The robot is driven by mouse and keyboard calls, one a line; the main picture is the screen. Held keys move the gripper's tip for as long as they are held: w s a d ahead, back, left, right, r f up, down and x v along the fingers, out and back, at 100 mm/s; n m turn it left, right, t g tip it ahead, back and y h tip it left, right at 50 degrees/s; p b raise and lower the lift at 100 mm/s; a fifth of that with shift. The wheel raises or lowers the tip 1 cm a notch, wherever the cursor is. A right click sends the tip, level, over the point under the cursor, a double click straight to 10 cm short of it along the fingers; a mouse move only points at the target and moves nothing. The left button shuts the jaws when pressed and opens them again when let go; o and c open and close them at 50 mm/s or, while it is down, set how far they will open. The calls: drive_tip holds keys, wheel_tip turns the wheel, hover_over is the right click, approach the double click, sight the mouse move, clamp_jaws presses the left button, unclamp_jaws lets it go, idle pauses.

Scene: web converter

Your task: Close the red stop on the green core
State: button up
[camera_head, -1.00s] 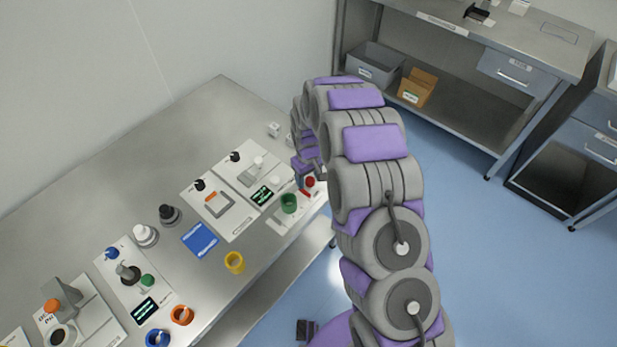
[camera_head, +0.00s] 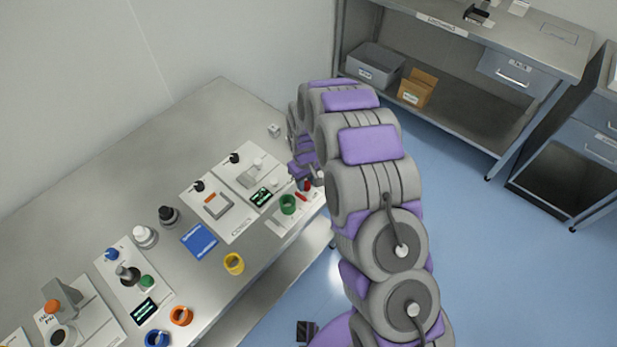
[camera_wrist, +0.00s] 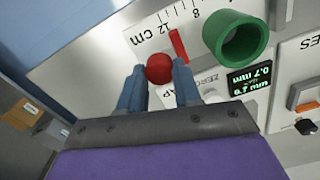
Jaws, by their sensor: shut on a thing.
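The green core (camera_head: 288,204) is a hollow ring or tube standing on a white panel near the table's front edge. It also shows in the wrist view (camera_wrist: 238,40), upper right. The red stop has a round red knob (camera_wrist: 159,68) and a thin red bar (camera_wrist: 179,46). The bar stands beside the green core, with a gap between them. My gripper (camera_wrist: 160,84) is shut on the red knob, its two blue-grey fingers on either side of it. In the head view the red bar (camera_head: 302,197) shows beside my gripper, which is partly hidden by my arm.
A small display (camera_wrist: 250,84) sits below the core, and a printed cm scale runs along the panel. A shelf with bins (camera_head: 374,64) stands behind.

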sight(301, 194)
drive_tip(key=shift+s+a, duration=0.7)
drive_tip(key=shift+s, duration=0.15)
drive_tip(key=o, duration=0.8)
drive_tip(key=shift+d, duration=0.1)
wheel_tip(301, 194, up, 17)
drive_tip(key=p, duration=0.2)
drive_tip(key=shift+r+p, duration=0.15)
drive_tip(key=shift+p, duration=0.15)
drive_tip(key=shift+c, duration=0.2)
